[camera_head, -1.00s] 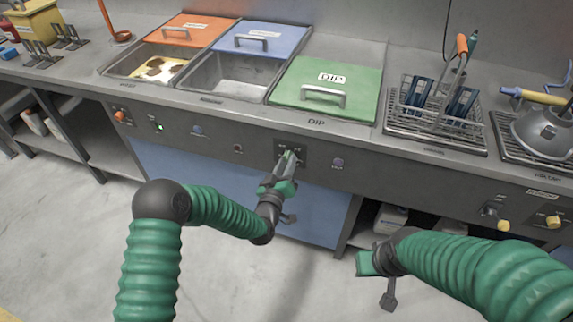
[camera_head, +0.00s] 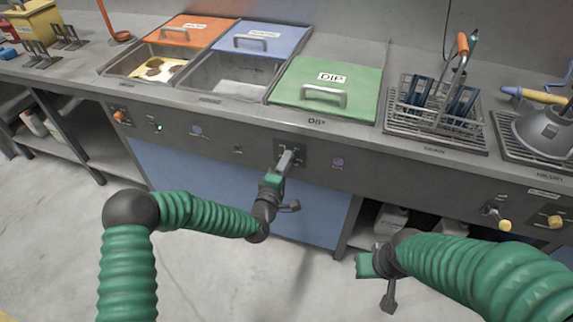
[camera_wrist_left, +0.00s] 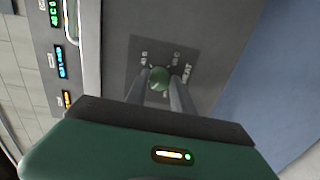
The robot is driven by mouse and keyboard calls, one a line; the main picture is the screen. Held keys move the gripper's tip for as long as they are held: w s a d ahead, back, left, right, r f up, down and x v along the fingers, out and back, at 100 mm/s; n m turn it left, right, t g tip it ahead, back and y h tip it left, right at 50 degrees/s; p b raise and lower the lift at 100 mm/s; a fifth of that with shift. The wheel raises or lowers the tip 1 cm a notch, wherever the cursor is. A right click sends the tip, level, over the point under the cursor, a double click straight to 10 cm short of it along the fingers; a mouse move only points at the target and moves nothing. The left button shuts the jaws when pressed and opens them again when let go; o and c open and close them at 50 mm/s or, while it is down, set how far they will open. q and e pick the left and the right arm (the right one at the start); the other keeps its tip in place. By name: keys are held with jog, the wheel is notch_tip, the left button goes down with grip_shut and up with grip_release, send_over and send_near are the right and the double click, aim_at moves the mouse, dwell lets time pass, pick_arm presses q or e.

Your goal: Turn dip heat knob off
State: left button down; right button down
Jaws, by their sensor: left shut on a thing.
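The dip heat knob is a small green knob (camera_wrist_left: 160,77) on a dark plate with white lettering, including "HEAT", in the left wrist view. My left gripper (camera_head: 287,157) is at this plate (camera_head: 297,148) on the counter front, below the green-lidded DIP tank (camera_head: 350,98). In the left wrist view the fingers of my left gripper (camera_wrist_left: 159,80) lie on both sides of the knob and are shut on it. The knob itself is hidden by the gripper in the head view. My right gripper (camera_head: 367,265) is low in front of the counter, away from the knob; its jaws do not show clearly.
Other controls sit along the same front, including an orange knob (camera_head: 119,116) at left and a yellow knob (camera_head: 504,225) at right. A wire basket (camera_head: 436,125) stands on the counter. The floor before the blue cabinet (camera_head: 215,185) is clear.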

pick_arm(q)
jog(key=shift+s+a+f+n+h+b, duration=0.15)
jog(key=shift+n+b, duration=0.5)
jog(key=shift+n, duration=1.4)
jog(key=shift+d+f+n+h+b, duration=0.15)
jog(key=shift+n+b, duration=0.55)
jog(key=shift+n, duration=1.4)
jog(key=shift+s+a+f+n+h+b, duration=0.15)
jog(key=shift+n+b, duration=0.5)
jog(key=shift+n, duration=1.4)
jog(key=shift+w+r, duration=0.1)
jog(key=shift+w, duration=0.05)
jog(key=c, duration=1.4)
grip_release()
jog(key=shift+c, duration=0.2)
jog(key=o, duration=0.4)
jog(key=shift+w+r, duration=0.1)
jog(key=shift+c, duration=0.2)
jog(key=shift+r, duration=0.15)
